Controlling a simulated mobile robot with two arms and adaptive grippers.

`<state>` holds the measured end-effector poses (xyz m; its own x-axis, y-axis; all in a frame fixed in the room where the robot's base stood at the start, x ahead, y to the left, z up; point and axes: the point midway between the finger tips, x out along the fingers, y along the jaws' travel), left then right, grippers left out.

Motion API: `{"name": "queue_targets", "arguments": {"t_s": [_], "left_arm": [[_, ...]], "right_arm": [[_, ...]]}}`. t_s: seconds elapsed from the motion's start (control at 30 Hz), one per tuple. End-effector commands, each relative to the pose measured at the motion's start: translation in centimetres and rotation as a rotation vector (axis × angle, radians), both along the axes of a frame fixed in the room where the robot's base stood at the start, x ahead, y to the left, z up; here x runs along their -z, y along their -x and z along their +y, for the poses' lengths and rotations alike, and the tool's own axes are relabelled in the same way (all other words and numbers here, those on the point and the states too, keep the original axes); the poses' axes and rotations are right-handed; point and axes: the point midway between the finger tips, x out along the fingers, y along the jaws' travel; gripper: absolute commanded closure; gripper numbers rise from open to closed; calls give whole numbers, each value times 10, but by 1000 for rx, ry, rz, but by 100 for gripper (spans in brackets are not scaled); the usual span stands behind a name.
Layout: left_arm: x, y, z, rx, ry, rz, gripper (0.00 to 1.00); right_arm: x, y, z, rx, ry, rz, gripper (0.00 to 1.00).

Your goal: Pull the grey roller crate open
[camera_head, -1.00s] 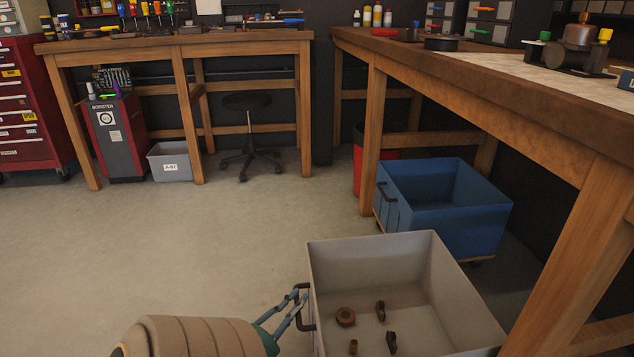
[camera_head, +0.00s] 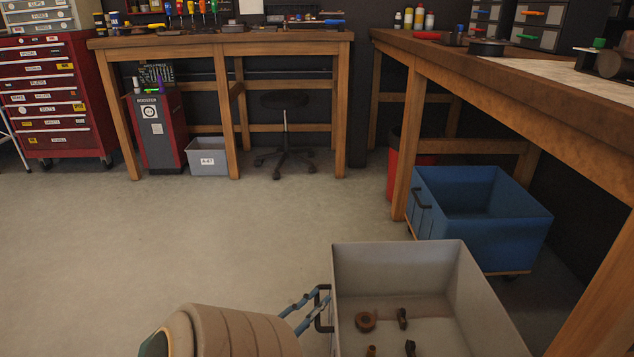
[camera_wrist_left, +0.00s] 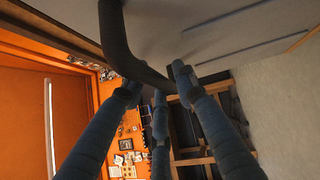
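The grey roller crate (camera_head: 458,290) stands at the lower right in the head view, cut off by the bottom edge. Its dark handle (camera_head: 322,322) is on its left side. The handle (camera_wrist_left: 128,50) also crosses the top of the left wrist view. My left gripper (camera_head: 316,302) reaches it from the left. Its blue-grey fingers (camera_wrist_left: 154,90) come together around the handle, apparently shut on it, though the exact contact is partly hidden. Several small brown parts (camera_head: 366,321) lie inside the crate. My right gripper is not in view.
A blue crate (camera_head: 485,245) stands behind the grey one, beside the workbench leg (camera_head: 408,150). The bench (camera_head: 560,125) runs along the right. A red bin (camera_head: 395,170) is under it. Open floor (camera_head: 200,240) lies to the left. A stool (camera_head: 284,130) is farther back.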

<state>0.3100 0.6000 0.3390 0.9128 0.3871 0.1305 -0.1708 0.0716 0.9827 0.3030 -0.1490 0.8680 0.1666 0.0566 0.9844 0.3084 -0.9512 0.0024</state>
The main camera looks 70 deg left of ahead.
Motion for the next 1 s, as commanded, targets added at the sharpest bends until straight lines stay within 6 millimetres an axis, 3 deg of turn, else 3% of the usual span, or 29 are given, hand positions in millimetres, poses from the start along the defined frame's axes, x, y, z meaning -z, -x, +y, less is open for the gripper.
{"name": "queue_targets", "arguments": {"t_s": [0.17,0.6,0.8,1.0], "left_arm": [[2,14,-5,-1,0,2,72],[14,92,-39,-1,1,3,72],[16,108,-46,0,2,1,72],[16,110,-47,0,1,1,72]], "right_arm": [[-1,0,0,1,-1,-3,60],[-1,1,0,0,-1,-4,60],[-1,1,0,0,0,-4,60],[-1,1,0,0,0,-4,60]]}}
